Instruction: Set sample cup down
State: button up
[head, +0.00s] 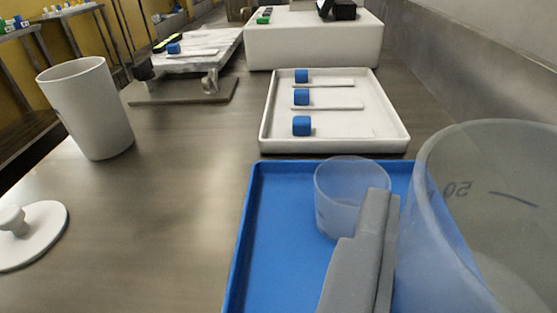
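A small clear cup (337,192) stands upright at the back of the blue tray (240,251), or just above it; I cannot tell if its base touches. My grey gripper (377,203) reaches in from the bottom edge, and its tip overlaps the cup's lower right side. The gripper's parts look close together, and a gap between fingers does not show. Whether it pinches the cup wall or is only in front of it is unclear. A large translucent beaker (490,245) with a reversed "50" mark stands close at the right, cut off by the frame.
Behind the blue tray is a white tray (265,135) with several blue-ended white strips (302,126). A white tumbler (87,110) and a knobbed lid (45,232) are at left. A balance-like plate (185,90) and white box (310,45) stand behind. The counter's left middle is clear.

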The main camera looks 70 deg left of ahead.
jog(key=shift+s+a+r, duration=0.15)
jog(key=shift+a+r, duration=0.2)
jog(key=shift+a, duration=0.3)
jog(key=shift+a+f, duration=0.1)
jog(key=shift+a, duration=0.1)
notch_tip(320, 180, down, 5)
jog(key=shift+f+b, duration=0.2)
jog(key=shift+b, duration=0.6)
jog(key=shift+f+b, duration=0.45)
jog(key=shift+f, duration=1.65)
